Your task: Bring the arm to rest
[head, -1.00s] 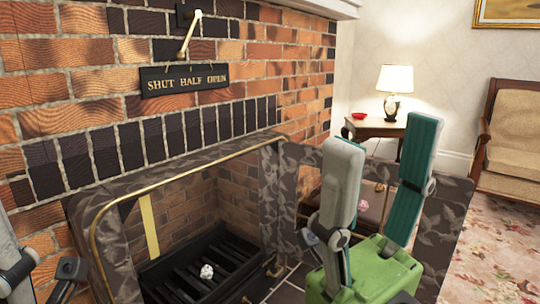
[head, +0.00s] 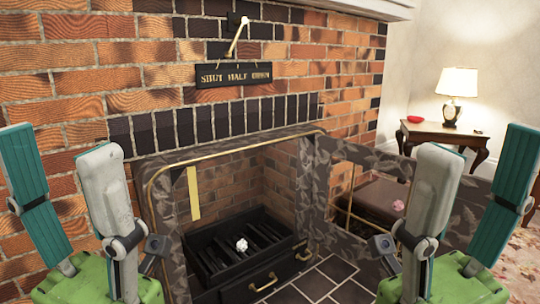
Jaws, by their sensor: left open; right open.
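My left gripper (head: 58,140) is raised at the left of the head view, its fingers pointing up and spread apart. It is open with nothing between the fingers. My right gripper (head: 481,140) is raised at the right in the same way, open and empty. Both green gripper bodies are cut off by the bottom edge. My grippers stand in front of the fireplace, apart from each other. Some of the brick wall and the side table is hidden behind them.
Between the grippers is the brick fireplace with its black grate (head: 228,258), holding a crumpled white ball (head: 242,245). A patterned panel (head: 350,235) stands at its right. A pink ball (head: 398,206) lies beyond it. A side table (head: 440,132) bears a lit lamp (head: 457,85).

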